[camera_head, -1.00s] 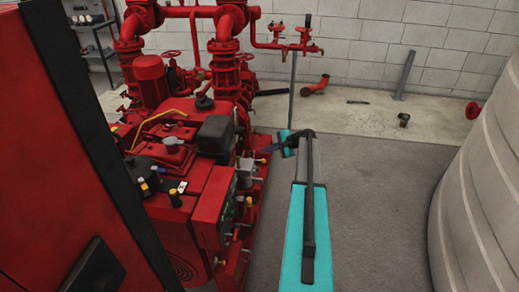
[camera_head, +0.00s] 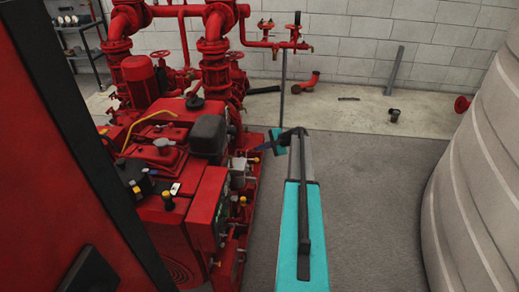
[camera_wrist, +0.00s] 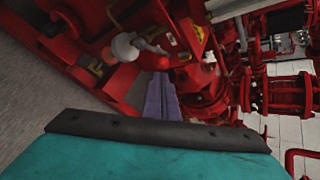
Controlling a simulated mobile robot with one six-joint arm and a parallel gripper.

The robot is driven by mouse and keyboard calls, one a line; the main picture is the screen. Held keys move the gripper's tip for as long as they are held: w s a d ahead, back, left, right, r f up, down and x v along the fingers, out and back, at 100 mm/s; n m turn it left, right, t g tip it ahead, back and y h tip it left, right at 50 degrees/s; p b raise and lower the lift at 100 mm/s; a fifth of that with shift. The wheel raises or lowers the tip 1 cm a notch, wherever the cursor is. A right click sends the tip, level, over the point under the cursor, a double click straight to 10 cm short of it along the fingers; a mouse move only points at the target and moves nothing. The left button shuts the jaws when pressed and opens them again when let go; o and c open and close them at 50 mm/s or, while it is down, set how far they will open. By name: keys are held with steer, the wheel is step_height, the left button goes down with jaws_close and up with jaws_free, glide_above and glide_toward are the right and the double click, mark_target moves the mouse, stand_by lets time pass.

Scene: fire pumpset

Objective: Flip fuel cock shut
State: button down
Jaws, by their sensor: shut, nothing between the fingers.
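A red control box (camera_head: 208,205) stands on the engine's near right side. A large ribbed tank (camera_head: 482,190) stands at the right. Grey floor (camera_head: 375,205) lies clear between them. A large red panel (camera_head: 65,160) blocks the left foreground.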

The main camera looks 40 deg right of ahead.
steer(key=shift+w+a, duration=0.1)
steer(key=shift+a, duration=0.25)
steer(key=shift+s+a+f, duration=0.35)
steer(key=shift+s+a, duration=0.1)
steer(key=shift+s+d, duration=0.1)
steer(key=shift+s, duration=0.05)
stand_by(0.6)
steer(key=s+a+f+v, duration=0.1)
steer(key=s+f+v, duration=0.1)
steer(key=v, duration=1.1)
stand_by(0.3)
